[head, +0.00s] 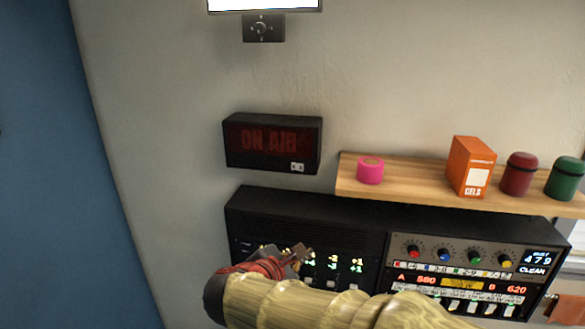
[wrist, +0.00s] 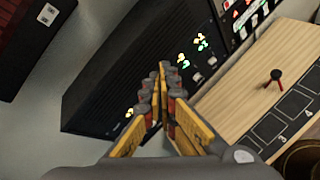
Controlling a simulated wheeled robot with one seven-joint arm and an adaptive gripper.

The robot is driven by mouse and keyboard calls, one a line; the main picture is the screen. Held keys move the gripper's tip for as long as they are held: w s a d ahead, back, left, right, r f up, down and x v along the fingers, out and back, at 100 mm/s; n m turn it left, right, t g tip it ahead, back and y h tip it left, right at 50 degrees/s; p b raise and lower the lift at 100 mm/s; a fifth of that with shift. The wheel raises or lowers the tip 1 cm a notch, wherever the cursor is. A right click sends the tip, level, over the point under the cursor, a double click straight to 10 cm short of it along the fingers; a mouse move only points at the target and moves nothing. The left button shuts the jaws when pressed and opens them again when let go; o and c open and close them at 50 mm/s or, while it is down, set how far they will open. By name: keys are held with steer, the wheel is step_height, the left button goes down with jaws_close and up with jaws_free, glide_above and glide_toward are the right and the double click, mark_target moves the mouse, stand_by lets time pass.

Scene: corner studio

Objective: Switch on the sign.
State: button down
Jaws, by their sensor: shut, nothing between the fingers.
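The ON AIR sign (head: 262,145) is a black box on the wall with dull dark-red letters that look unlit. A small pale switch plate (head: 297,167) sits at the lower right of its face. In the wrist view the sign (wrist: 22,45) is cut off at the upper left, with the switch plate (wrist: 47,14) near the top edge. My gripper (head: 302,254) is below the sign, in front of the black panel, apart from the switch. In the wrist view my gripper (wrist: 163,72) has its fingertips together with nothing between them.
A black panel with lit numbers (head: 290,215) and a mixer (head: 465,262) stand below the sign. A wooden shelf (head: 420,188) at right holds a pink roll (head: 370,171), an orange box (head: 471,166) and two jars. A screen (head: 265,4) is above. The wall left of the sign is clear.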

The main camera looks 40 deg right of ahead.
mark_target(303, 169)
steer(key=w+r+n+t+h, duration=0.1)
steer(key=w+r+n+t, duration=0.1)
steer(key=r, duration=0.4)
steer(key=w+r+n+t+h, duration=0.2)
steer(key=w+r+n, duration=0.3)
steer(key=r+n, duration=0.1)
steer(key=shift+a+n+t, duration=0.3)
steer(key=shift+a+n, duration=0.1)
steer(key=shift+n, duration=0.1)
steer(key=shift+r, duration=0.1)
steer(key=shift+d, duration=0.1)
steer(key=p+x, duration=0.2)
steer(key=x, duration=1.1)
steer(key=shift+w+d+r, duration=0.15)
steer(key=shift+w+d, duration=0.05)
steer(key=shift+d, duration=0.2)
steer(key=shift+d, duration=0.1)
